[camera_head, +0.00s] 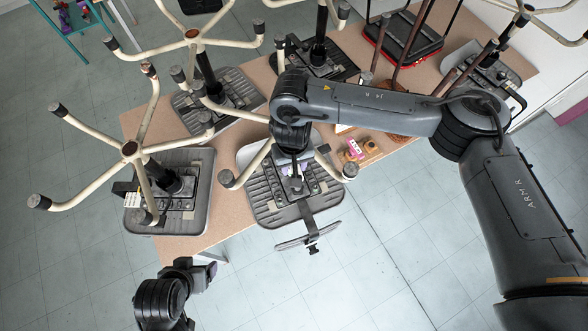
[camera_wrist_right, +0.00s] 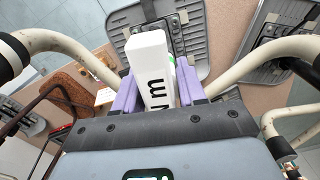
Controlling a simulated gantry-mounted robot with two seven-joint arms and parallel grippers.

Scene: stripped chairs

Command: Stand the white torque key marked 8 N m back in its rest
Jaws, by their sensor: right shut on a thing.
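In the right wrist view the white torque key (camera_wrist_right: 150,62) stands between the two purple fingers of my right gripper (camera_wrist_right: 160,85), which is shut on it. In the head view my right gripper (camera_head: 297,172) is over the middle upturned chair (camera_head: 265,205), and the key is mostly hidden by my arm. A wooden rest (camera_head: 360,154) with a pink key (camera_head: 354,148) lies on the bench to the right. My left gripper (camera_head: 208,268) is low, off the bench; its jaw opening is unclear.
Upturned chairs with cream legs crowd the brown bench (camera_head: 230,155). The left chair's legs (camera_head: 130,150) rise high, and the middle chair's legs (camera_head: 235,180) flank my right gripper. The floor in front is clear.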

